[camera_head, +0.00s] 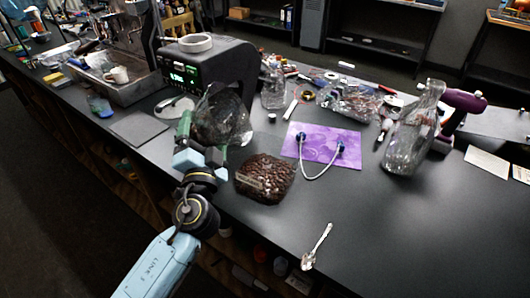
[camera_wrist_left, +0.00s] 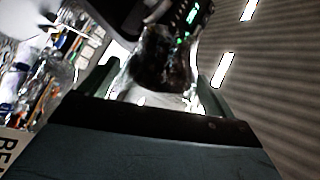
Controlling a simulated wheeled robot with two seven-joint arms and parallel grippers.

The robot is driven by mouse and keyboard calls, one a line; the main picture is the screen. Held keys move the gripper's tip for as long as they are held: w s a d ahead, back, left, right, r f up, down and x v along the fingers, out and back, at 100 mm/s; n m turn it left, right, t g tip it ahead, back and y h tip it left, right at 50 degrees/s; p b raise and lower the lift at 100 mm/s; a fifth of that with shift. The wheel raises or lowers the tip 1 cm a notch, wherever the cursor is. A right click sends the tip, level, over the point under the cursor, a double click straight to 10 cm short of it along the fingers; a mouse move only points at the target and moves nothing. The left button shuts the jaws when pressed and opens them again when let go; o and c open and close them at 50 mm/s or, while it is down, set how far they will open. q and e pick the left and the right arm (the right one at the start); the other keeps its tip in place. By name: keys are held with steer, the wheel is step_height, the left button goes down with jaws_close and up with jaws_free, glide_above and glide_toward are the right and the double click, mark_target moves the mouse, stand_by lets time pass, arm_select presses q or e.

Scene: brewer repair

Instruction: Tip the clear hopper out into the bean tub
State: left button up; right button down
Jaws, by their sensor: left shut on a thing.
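The clear hopper (camera_head: 223,116) is a see-through vessel with a dark inside, in front of the black machine. My left gripper (camera_head: 197,136) is shut on it and holds it up and to the left of the bean tub. In the left wrist view the hopper (camera_wrist_left: 163,62) sits between the fingers (camera_wrist_left: 160,88), with dark matter inside; I cannot tell how full it is. It looks tilted. The bean tub (camera_head: 265,180) is a clear container with a label and many dark brown beans, standing on the black counter. My right gripper is not in view.
A black machine (camera_head: 205,68) with a lit display stands behind the hopper. A purple mat (camera_head: 318,140) with a looped cord lies right of the tub. A clear bottle (camera_head: 411,135) stands farther right. A spoon (camera_head: 317,246) lies near the front; counter around it is clear.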

mark_target(216, 124)
arm_select(q)
steer(key=shift+d+r+m+h+p, duration=0.1)
steer(key=shift+m+h+p, duration=0.4)
steer(key=shift+m, duration=0.3)
steer(key=shift+r+m+p, duration=0.25)
steer(key=shift+m+p, duration=0.15)
steer(key=shift+p, duration=0.15)
steer(key=shift+d+r+p, duration=0.1)
steer(key=shift+r+p, duration=0.05)
steer(key=shift+p, duration=0.2)
steer(key=shift+d+r+m+p, duration=0.1)
steer(key=shift+r+m+p, duration=0.2)
steer(key=shift+m+p, duration=0.4)
steer(key=shift+d+r+m+h, duration=0.3)
steer(key=shift+d+m+h, duration=0.1)
steer(key=shift+d+m, duration=0.1)
steer(key=shift+d+r, duration=0.15)
steer(key=shift+d, duration=0.1)
steer(key=shift+d+r+m+t+p, duration=0.15)
steer(key=shift+d+m+t+p, duration=0.15)
steer(key=shift+m+p, duration=0.15)
steer(key=shift+s+r, duration=0.1)
steer(key=shift+d+m, duration=0.15)
steer(key=shift+m, duration=0.1)
